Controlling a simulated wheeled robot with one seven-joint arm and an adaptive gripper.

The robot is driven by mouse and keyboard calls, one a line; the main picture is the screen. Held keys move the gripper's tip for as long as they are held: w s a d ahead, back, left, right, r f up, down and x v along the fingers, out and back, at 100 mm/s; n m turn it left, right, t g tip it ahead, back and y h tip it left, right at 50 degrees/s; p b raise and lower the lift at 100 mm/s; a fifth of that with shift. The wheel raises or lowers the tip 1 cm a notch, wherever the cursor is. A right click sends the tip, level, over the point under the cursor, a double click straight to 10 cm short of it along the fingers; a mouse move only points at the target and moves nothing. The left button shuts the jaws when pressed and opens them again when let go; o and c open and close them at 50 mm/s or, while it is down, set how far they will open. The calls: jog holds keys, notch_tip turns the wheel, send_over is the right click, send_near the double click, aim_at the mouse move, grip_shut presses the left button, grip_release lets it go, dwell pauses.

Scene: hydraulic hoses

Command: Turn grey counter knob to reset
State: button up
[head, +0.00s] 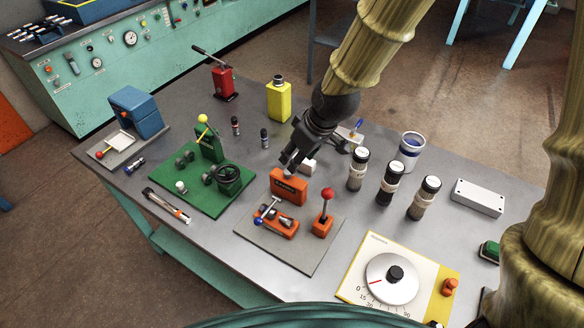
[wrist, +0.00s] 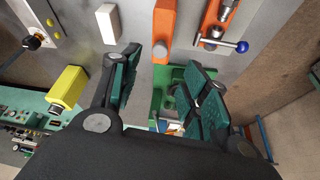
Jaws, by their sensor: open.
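An orange counter box (head: 289,187) with a dark window on its front stands on the bench near the middle. A small light grey knob (head: 288,173) shows at its top, close below the fingertips of my gripper (head: 291,160). In the wrist view the orange counter box (wrist: 164,28) lies ahead, between and beyond the two teal-padded fingers of my gripper (wrist: 168,62). The fingers are apart with nothing between them. I cannot tell from these views whether a finger touches the knob.
A grey plate (head: 302,258) with orange fittings and a red-ball lever (head: 326,195) stands in front. A green plate (head: 177,198) with a press lies left. A white block (head: 308,167) is close behind the counter.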

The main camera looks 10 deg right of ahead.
aim_at(288, 174)
jog(key=shift+p+x, duration=1.05)
jog(key=shift+x, duration=3.2)
jog(key=shift+d+f, duration=0.1)
grip_shut()
